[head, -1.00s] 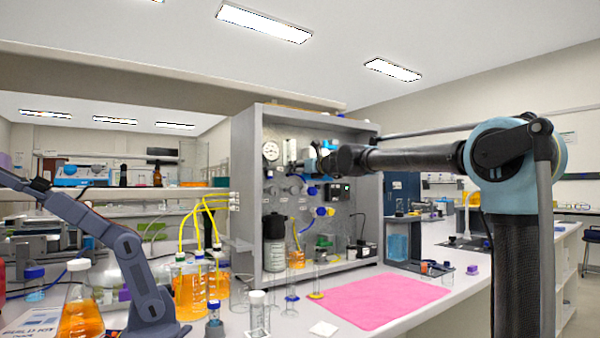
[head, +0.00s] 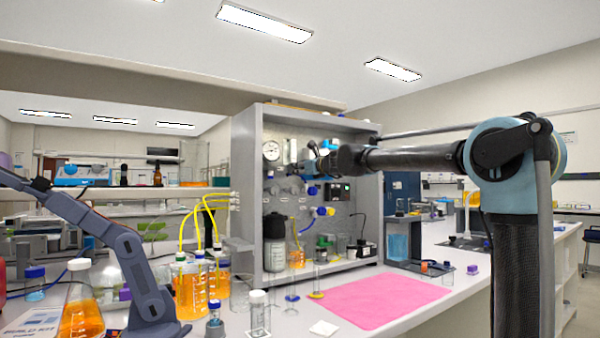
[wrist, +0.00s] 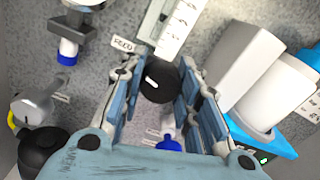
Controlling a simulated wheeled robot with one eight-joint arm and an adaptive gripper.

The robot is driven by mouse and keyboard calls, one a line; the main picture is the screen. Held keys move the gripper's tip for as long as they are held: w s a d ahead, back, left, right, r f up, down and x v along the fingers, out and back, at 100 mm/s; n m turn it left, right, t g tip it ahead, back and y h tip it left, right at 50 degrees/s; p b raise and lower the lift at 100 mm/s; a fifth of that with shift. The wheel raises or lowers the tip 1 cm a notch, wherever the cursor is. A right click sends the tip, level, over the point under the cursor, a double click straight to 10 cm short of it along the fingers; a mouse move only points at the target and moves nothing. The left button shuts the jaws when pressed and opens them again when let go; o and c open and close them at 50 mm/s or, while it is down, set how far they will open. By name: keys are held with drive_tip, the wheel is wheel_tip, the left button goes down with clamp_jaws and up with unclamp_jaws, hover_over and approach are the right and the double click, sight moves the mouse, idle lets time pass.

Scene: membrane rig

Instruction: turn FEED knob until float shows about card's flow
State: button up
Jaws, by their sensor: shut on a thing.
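The black FEED knob (wrist: 158,80) with a white mark sits between the fingers of my gripper (wrist: 160,92) in the wrist view. The gripper is shut on the knob. A label reading FEED (wrist: 123,44) is on the grey panel beside it. A clear flow meter tube with scale marks (wrist: 176,26) stands just above the knob and is cut off by the top edge. I cannot make out its float. In the head view my gripper (head: 308,161) is at the panel of the rig (head: 340,225), and it hides the knob. I cannot identify the flow card.
A pressure gauge (head: 271,151) is left of my gripper. A white housing (wrist: 270,85) is close to the right finger, and a grey valve (wrist: 38,102) is at left. Flasks of orange liquid (head: 190,285) and a pink mat (head: 385,300) are on the bench below.

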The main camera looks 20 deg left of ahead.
drive_tip(key=shift+w+d+n, duration=0.1)
drive_tip(key=shift+n, duration=0.2)
drive_tip(key=o, duration=1.1)
drive_tip(key=shift+c, duration=0.2)
drive_tip(key=v, duration=1.2)
idle(1.0)
